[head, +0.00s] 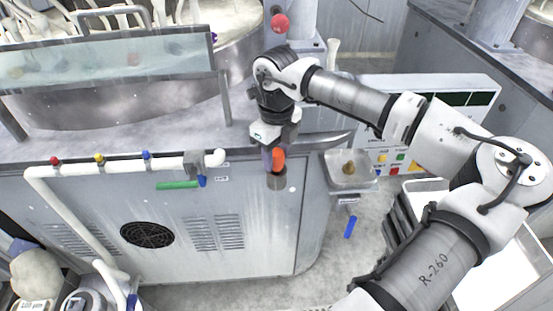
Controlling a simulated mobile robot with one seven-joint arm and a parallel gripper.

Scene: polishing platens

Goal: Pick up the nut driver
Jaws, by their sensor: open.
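My gripper (272,149) is in the middle of the head view, pointing down in front of the cabinet's top edge. Its jaws are open; the fingers are small and partly hidden by the wrist. Right at the fingers is an upright orange piece (278,158), shaped like a tool handle, with a small brownish-grey cup-like block (276,181) below it. It may be the nut driver, but I cannot tell for sure, nor whether the fingers touch it. A blue handle-like piece (350,227) shows lower right, and a green bar (178,185) at the cabinet front.
A white pipe rail (110,161) with coloured knobs runs along the cabinet front (250,235). A small metal tray (352,181) with a brass-coloured piece is right of my gripper. A control panel (455,110) stands behind my arm. A clear guard (110,80) stands on the worktop.

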